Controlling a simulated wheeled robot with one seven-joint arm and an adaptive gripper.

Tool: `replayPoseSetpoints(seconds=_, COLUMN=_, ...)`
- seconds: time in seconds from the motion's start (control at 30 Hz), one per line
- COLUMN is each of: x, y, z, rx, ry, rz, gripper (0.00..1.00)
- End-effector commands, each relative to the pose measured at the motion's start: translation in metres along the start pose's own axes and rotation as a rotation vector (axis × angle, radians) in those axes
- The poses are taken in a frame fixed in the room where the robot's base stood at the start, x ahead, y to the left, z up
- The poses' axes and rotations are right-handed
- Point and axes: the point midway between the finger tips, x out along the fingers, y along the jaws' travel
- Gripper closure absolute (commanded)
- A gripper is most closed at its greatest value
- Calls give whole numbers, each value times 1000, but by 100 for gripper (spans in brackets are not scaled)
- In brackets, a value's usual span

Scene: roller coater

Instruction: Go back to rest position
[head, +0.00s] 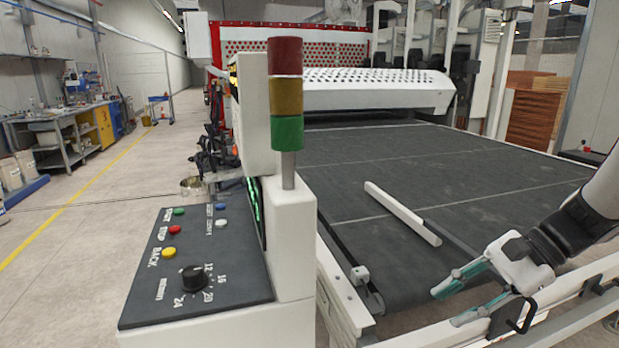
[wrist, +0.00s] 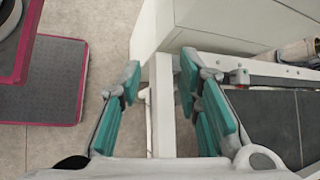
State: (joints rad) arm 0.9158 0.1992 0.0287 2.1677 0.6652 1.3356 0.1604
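My gripper (head: 463,301) is in the lower right of the head view, beside the near edge of the conveyor belt. Its two teal fingers are spread apart with nothing between them. In the wrist view my gripper (wrist: 160,125) is also open, over a white frame rail (wrist: 162,95) that runs beneath the fingers. A long white bar (head: 402,213) lies on the dark conveyor belt (head: 440,165), up and left of my gripper and apart from it.
A control panel (head: 148,283) with coloured buttons and a black dial stands at the lower left. A red, yellow and green signal tower (head: 286,95) rises beside it. The white coater housing (head: 370,90) spans the belt's far end. The floor aisle (head: 60,225) at left is open.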

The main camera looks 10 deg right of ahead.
Motion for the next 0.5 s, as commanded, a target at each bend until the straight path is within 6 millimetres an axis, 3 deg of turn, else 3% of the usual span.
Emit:
replayPoseSetpoints(seconds=0.03, x=5, y=1, z=23, rx=-90, ry=39, rz=63, gripper=69)
replayPoseSetpoints(seconds=0.2, x=17, y=15, z=77, rx=-371, ry=165, rz=246, gripper=69)
replayPoseSetpoints(seconds=0.5, x=18, y=50, z=146, rx=-909, ry=388, rz=472, gripper=69)
